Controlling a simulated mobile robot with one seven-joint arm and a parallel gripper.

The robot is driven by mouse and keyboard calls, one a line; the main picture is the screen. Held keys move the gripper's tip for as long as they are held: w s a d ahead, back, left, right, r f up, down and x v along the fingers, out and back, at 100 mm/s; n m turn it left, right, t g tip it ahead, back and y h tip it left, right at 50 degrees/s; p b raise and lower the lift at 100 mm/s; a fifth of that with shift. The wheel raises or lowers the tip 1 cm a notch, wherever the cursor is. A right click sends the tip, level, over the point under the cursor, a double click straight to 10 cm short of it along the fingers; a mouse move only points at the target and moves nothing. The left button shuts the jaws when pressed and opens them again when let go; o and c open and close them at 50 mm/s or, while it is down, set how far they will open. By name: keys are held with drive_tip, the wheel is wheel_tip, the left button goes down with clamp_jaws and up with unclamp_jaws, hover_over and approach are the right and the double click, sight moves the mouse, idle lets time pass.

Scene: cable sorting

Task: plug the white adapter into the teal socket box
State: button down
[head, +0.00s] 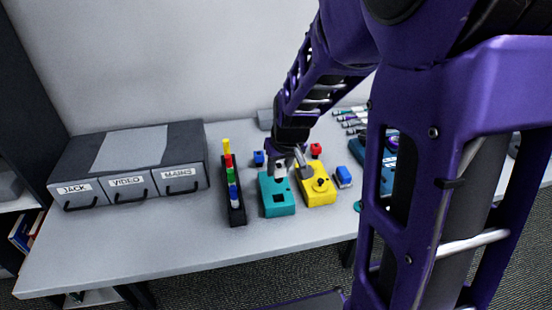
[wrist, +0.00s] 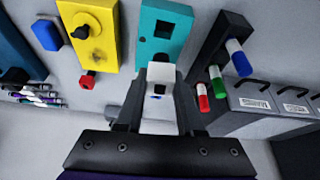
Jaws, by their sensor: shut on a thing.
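The teal socket box (head: 270,206) stands on the table in the head view, with a dark square opening in its top. It also shows at the top of the wrist view (wrist: 176,44). My gripper (head: 283,172) is over the box's far end, pointing down. In the wrist view my gripper (wrist: 160,98) is shut on the white adapter (wrist: 160,72), which sits between the fingertips. The adapter overlaps the box's edge nearest my wrist, apart from the square opening. I cannot tell whether it touches the box; its underside is hidden.
A yellow box (head: 318,198) with a black knob stands close right of the teal box. A black rack (head: 237,216) with colored plugs stands close left. Labelled grey drawers (head: 130,165) stand further left.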

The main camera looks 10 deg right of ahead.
sight(278, 182)
drive_tip(key=shift+s+a+f, duration=0.1)
drive_tip(key=shift+s+f, duration=0.1)
drive_tip(key=shift+s, duration=0.1)
drive_tip(key=shift+f+b, duration=2.05)
drive_tip(key=shift+f, duration=0.5)
drive_tip(key=shift+f+b, duration=0.9)
drive_tip(key=shift+b, duration=0.2)
idle(0.4)
drive_tip(key=shift+s+f, duration=0.1)
drive_tip(key=shift+f, duration=0.05)
idle(0.3)
